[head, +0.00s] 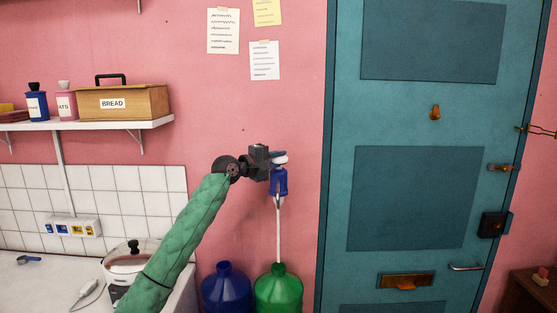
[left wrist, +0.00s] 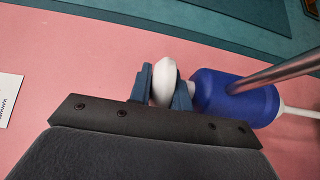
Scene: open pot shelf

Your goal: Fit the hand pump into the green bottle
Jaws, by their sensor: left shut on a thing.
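My left gripper (head: 277,160) is shut on the white top of the hand pump (head: 279,183). The pump has a blue body and a long white tube hanging straight down, held upright above the green bottle (head: 279,291). The tube's lower end meets the bottle's mouth in the picture; I cannot tell whether it is inside. The blue body is well above the neck. In the left wrist view the pump's blue body (left wrist: 222,98) and a metal spout show beside the fingers (left wrist: 163,88). My right gripper is not in view.
A blue bottle (head: 226,289) stands close to the left of the green one. A white counter with a lidded pot (head: 128,262) is at left, below a shelf (head: 100,124) with a bread box (head: 122,102). A teal door (head: 425,120) is at right.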

